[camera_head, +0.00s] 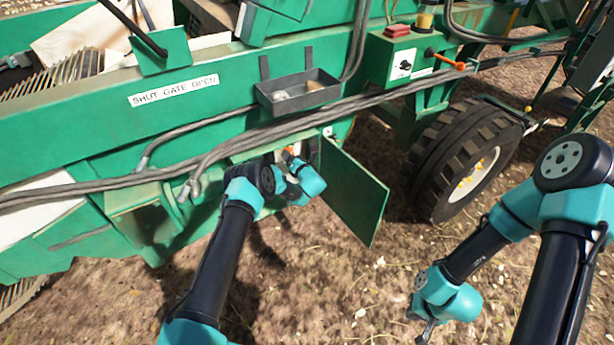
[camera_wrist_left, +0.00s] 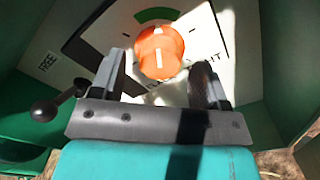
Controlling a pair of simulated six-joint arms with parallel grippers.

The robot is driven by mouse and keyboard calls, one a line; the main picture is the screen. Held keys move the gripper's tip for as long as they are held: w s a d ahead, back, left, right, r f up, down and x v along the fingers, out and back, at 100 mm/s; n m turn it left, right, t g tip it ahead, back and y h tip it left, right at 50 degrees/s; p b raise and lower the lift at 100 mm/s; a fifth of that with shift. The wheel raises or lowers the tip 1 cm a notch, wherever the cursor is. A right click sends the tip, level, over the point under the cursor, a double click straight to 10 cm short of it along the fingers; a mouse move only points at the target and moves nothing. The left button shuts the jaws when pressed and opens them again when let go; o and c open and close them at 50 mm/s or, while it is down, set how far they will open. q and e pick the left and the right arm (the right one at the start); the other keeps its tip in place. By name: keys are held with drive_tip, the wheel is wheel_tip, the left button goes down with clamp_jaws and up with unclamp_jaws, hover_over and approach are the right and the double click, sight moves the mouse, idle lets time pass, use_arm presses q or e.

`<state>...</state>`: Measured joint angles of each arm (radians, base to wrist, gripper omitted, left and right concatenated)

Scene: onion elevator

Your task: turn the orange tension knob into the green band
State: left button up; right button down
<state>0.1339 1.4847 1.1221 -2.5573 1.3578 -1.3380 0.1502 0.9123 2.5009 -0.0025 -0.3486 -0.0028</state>
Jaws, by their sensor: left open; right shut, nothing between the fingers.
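The orange tension knob (camera_wrist_left: 160,42) sits on a white dial plate (camera_wrist_left: 88,42) in the left wrist view. It carries white marks in line with its upright middle. The green band (camera_wrist_left: 157,14) is an arc just above the knob. Printed words, partly hidden, flank the dial. My left gripper (camera_wrist_left: 160,68) is open, with one finger on each side of the knob's lower part; I cannot tell whether they touch it. In the head view a little orange of the knob (camera_head: 288,151) shows past my left gripper (camera_head: 293,164). My right gripper (camera_head: 426,333) is shut and empty, low at the right.
The knob is in a recess beside an open green door (camera_head: 351,192). A black ball-ended lever (camera_wrist_left: 45,110) is left of the gripper in the wrist view. Cables (camera_head: 250,137) run above the recess. A tyre (camera_head: 462,150) stands to the right.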

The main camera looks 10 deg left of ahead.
use_arm(q)
drive_tip(key=v, duration=1.5)
drive_tip(key=shift+s+d, duration=0.25)
